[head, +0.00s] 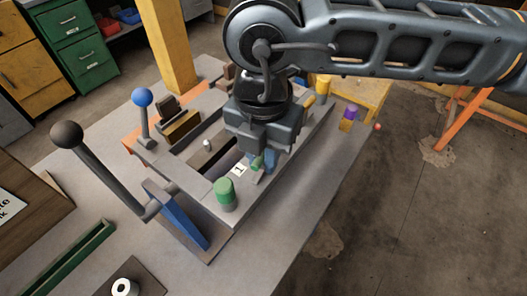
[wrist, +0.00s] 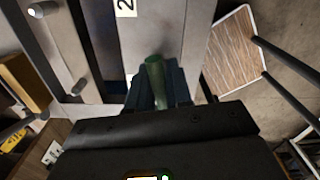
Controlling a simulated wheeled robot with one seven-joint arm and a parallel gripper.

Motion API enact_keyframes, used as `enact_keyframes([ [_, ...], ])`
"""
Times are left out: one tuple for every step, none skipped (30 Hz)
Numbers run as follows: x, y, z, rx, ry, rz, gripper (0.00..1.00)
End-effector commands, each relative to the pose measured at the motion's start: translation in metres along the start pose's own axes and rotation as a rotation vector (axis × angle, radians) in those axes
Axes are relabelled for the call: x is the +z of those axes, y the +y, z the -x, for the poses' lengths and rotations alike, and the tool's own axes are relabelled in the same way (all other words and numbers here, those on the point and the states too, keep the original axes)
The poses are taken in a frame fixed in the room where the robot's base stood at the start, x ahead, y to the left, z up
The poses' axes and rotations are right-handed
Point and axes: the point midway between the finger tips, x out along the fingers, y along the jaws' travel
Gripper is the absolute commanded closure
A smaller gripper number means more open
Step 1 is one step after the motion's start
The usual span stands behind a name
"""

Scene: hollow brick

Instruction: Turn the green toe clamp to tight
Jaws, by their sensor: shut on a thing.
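The green toe clamp's handle (head: 257,163) shows at the near right side of the grey fixture frame (head: 203,190), beside a white number label (head: 239,169). My gripper (head: 268,166) points down over it, with its blue fingers on either side. In the wrist view, the green handle (wrist: 154,68) sticks out between the dark fingers (wrist: 157,88) of my gripper, which is shut on it. The rest of the clamp is hidden behind the fingers and gripper body, so I cannot tell how tight it is.
A separate green cylinder (head: 225,194) stands at the frame's near corner. A black-knobbed lever (head: 100,170) and a blue-knobbed lever (head: 143,112) rise on the left. A yellow post (head: 173,45) stands behind. A purple-topped cylinder (head: 348,118) stands to the right. The near right tabletop (head: 285,235) is clear.

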Motion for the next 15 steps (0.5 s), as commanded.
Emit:
enact_keyframes([
  [0.0001, 0.0000, -0.0002, 0.000, -0.001, 0.003, 1.00],
  [0.0002, 0.0000, -0.0004, 0.000, -0.001, 0.006, 1.00],
  [0.0002, 0.0000, -0.0008, 0.000, -0.001, 0.012, 1.00],
  [0.0002, 0.0000, -0.0011, 0.000, -0.001, 0.018, 1.00],
  [0.0003, 0.0000, -0.0014, 0.000, -0.001, 0.025, 1.00],
  [0.0004, 0.0001, -0.0019, 0.001, -0.002, 0.038, 1.00],
  [0.0005, 0.0002, -0.0024, 0.001, -0.002, 0.050, 1.00],
  [0.0005, 0.0003, -0.0029, 0.001, -0.003, 0.062, 1.00],
  [0.0005, 0.0003, -0.0035, 0.001, -0.003, 0.083, 1.00],
  [0.0005, 0.0003, -0.0039, 0.001, -0.003, 0.099, 1.00],
  [0.0007, 0.0004, -0.0042, 0.001, -0.003, 0.119, 1.00],
  [0.0009, 0.0005, -0.0049, 0.002, -0.004, 0.145, 1.00],
  [0.0008, 0.0004, -0.0053, 0.002, -0.004, 0.168, 1.00],
  [0.0010, 0.0004, -0.0056, 0.001, -0.004, 0.192, 1.00],
  [0.0011, 0.0005, -0.0062, 0.001, -0.005, 0.225, 1.00],
])
